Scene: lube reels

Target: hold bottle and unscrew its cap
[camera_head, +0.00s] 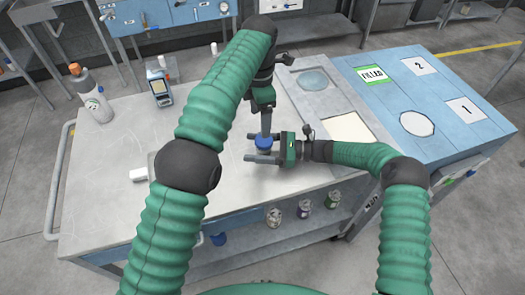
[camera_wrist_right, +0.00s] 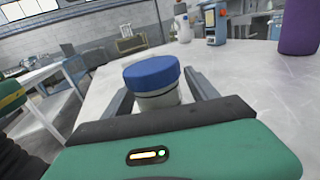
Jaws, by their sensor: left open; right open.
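A bottle with a round blue cap (camera_head: 264,143) stands upright on the pale tabletop. In the right wrist view, the blue cap (camera_wrist_right: 152,73) sits on the bottle's pale body (camera_wrist_right: 158,98), between my right fingers. My right gripper (camera_head: 250,148) is open, its fingers level on either side of the bottle; contact cannot be told. My left gripper (camera_head: 265,132) is open and points down just above and behind the cap in the head view. Its fingertips overlap the cap's far edge there, so any gap is hidden. The lower part of the bottle is hidden.
A white bottle with an orange cap (camera_head: 92,98) and a blue-grey device (camera_head: 159,88) stand at the table's back left. A blue bench with numbered labels (camera_head: 425,85) adjoins on the right. Several jars (camera_head: 304,209) sit on the lower shelf. The table's left middle is mostly clear.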

